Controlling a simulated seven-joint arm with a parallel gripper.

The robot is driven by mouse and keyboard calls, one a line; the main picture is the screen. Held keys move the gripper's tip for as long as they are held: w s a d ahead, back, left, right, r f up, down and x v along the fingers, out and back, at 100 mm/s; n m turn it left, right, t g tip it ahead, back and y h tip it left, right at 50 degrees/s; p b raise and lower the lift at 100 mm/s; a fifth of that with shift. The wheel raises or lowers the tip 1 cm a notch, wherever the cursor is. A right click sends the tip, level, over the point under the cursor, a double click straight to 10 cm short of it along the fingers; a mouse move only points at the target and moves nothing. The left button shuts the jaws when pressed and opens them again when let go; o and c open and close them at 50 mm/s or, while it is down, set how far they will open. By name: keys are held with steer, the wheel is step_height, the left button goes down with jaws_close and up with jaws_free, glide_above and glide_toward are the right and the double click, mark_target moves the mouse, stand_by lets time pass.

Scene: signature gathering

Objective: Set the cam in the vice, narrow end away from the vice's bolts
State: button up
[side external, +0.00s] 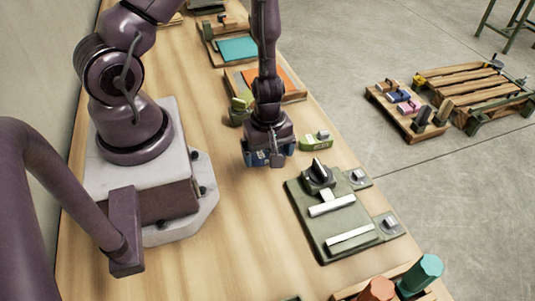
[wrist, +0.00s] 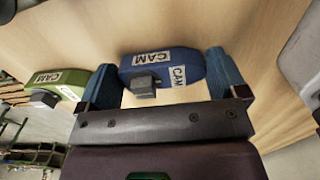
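My gripper (side external: 268,158) is low over the wooden table, pointing down. In the wrist view its blue fingers (wrist: 163,82) are spread wide, one on each side of a blue cam (wrist: 180,62). The cam carries white CAM labels and a dark block. The right finger looks close to the cam; I cannot tell whether it touches. In the side view the cam is largely hidden by my gripper. A green cam (side external: 316,141) lies just right of my gripper and also shows in the wrist view (wrist: 62,88). A green plate fixture (side external: 320,235), apparently the vice, has pale bars, a black knob and silver bolts.
A tray with an orange panel (side external: 283,80) and one with a teal panel (side external: 238,48) lie farther back. Another green piece (side external: 240,108) sits behind my gripper. Orange and teal pieces (side external: 427,270) stand at the front right. The table left of the fixture is clear.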

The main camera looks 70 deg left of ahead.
steer(key=c, duration=0.7)
steer(key=shift+r, duration=0.2)
